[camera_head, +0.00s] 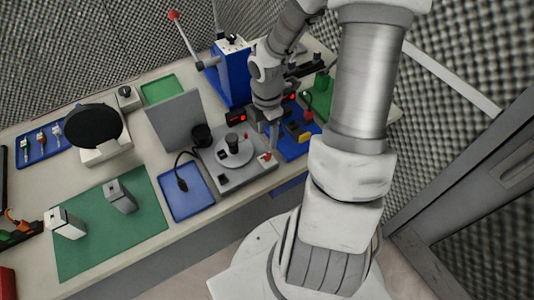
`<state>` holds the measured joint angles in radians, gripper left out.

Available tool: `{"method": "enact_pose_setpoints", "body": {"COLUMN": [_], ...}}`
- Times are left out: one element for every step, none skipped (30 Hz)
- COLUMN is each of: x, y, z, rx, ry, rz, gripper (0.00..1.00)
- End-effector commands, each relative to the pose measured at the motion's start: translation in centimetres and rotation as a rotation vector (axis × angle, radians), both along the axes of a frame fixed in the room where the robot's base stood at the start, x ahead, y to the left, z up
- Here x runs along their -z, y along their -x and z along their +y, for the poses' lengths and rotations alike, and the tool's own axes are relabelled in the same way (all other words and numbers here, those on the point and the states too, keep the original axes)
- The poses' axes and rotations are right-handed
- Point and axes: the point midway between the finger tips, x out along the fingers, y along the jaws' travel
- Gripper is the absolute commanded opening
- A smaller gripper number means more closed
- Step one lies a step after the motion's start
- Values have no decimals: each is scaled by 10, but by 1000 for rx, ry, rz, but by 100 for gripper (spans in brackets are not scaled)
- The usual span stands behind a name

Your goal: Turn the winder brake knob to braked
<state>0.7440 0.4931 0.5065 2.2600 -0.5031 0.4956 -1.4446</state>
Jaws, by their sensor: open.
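The winder (225,184) looks like a grey base with a round light disc (232,152) and a dark spool (232,140) on top, near the table's front edge. A small red-tipped part (266,156) sits at its right front corner, and another small red part shows behind the disc. I cannot tell from this view which is the brake knob, or how it is turned. My gripper (272,138) points down over the right side of the winder, close to the red-tipped part. Its fingers are small here; it is open with nothing seen between them. Contact cannot be made out.
A grey upright panel (176,121) and a black cup (201,135) stand left of the winder. A blue press (231,75) stands behind. A blue mat (291,148) with small parts is to the right.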

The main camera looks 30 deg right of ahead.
Motion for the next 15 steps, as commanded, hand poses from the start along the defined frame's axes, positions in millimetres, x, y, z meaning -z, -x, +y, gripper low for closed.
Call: {"method": "enact_pose_setpoints", "body": {"x": [16,22,31,38,44,52,57,63,69,73,77,82,85,87,90], "y": [1,1,1,1,1,1,1,1,1,1,1,1,0,0,0], "z": [2,1,2,1,2,1,1,1,1,1,1,1,1,1,1], "rx": [-3,-3,-2,-2,-3,-1,-2,-3,-1,-2,-2,-1,0,1,1], "ry": [-3,-2,-3,-2,-2,-2,-1,-1,-1,-1,-1,-1,-1,-1,0], "rz": [5,4,5,4,4,4,3,4,3,3,3,2,1,1,2], "gripper": [62,62,62,62,62,62,62,62,62,62,62,62,62,62,62]}}
